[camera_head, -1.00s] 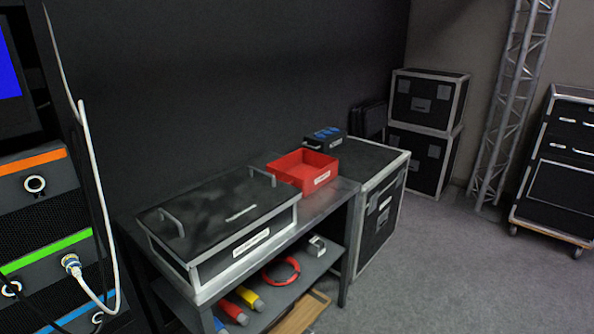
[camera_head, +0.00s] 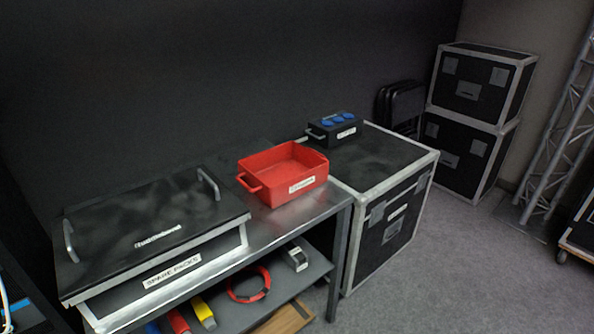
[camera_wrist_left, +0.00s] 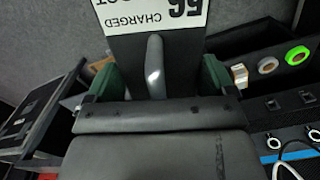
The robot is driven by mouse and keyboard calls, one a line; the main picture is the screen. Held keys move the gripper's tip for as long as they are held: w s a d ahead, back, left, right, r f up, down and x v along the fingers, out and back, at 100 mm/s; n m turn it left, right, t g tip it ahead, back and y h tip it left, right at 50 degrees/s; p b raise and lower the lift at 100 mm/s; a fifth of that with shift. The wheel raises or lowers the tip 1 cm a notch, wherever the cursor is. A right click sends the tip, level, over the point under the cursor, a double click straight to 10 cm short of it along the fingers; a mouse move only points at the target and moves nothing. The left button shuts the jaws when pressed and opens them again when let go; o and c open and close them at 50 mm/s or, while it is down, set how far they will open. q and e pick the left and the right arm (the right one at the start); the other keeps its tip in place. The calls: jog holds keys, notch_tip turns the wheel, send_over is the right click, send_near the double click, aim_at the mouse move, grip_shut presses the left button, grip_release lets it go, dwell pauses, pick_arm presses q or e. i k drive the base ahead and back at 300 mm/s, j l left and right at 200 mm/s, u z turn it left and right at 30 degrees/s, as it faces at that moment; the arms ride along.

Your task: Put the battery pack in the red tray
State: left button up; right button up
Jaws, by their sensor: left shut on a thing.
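The red tray (camera_head: 273,193) stands on the right part of the metal bench, and its visible inside looks empty. It has a side handle and a white label. In the left wrist view, my left gripper (camera_wrist_left: 157,78), with green fingers, is shut on the battery pack (camera_wrist_left: 128,52). The pack is dark, with a grey handle and a white label reading "56 CHARGED". Its far end is cut off by the frame. Neither my left gripper nor the pack shows in the head view. My right gripper is not in view.
A closed "SPARE PACKS" case (camera_head: 155,225) fills the bench left of the tray. A black box with blue sockets (camera_head: 336,129) sits on a flight case (camera_head: 375,165) to the right. Coloured rolls, a red ring (camera_head: 250,284) and other items lie on the lower shelf.

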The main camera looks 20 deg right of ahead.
aim_at(283, 180)
jog(key=i+l, duration=0.1)
jog(key=l, duration=0.35)
jog(key=i+l+u, duration=0.1)
jog(key=l, duration=0.4)
jog(key=i+l, duration=0.1)
jog(key=l, duration=0.35)
jog(key=i+l+u, duration=0.1)
jog(key=l, duration=0.4)
